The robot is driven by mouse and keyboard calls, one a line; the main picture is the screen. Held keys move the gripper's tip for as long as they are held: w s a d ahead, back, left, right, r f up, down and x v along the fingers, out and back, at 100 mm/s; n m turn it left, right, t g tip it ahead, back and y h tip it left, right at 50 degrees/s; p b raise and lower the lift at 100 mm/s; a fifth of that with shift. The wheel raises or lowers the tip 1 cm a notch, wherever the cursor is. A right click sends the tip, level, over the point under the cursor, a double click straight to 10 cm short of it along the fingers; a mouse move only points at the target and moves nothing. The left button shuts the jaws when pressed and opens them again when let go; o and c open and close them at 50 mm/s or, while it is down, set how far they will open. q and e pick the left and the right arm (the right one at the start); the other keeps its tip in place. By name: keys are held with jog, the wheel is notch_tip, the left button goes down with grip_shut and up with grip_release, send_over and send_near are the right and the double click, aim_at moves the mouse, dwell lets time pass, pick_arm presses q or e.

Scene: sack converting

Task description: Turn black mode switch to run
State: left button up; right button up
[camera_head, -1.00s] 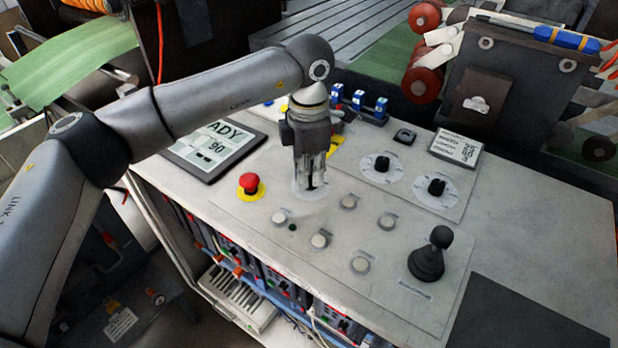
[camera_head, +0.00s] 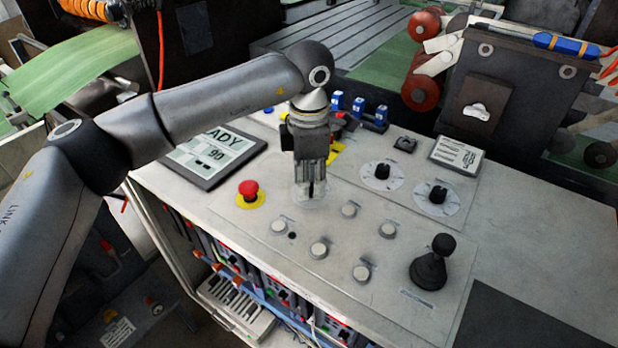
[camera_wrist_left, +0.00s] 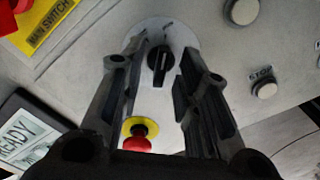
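The black mode switch (camera_wrist_left: 160,62) is a small knob on a pale round plate (camera_wrist_left: 178,32), seen in the left wrist view. Its handle has a light pointer line and lies nearly lengthwise in that view. My left gripper (camera_wrist_left: 163,50) is open, with one finger on each side of the knob and visible gaps between. In the head view my left gripper (camera_head: 311,192) points down over the same plate (camera_head: 322,201) and mostly hides the knob. I cannot read the plate's position labels. My right gripper is not in view.
A red emergency button (camera_head: 249,189) on a yellow ring stands just left of the gripper. Several white buttons (camera_head: 319,249) lie in front. Two black knobs (camera_head: 382,171) (camera_head: 438,194) and a joystick (camera_head: 430,265) are to the right. A display (camera_head: 212,153) lies behind left.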

pick_arm(q)
notch_tip(320, 180, up, 12)
dwell(0.6)
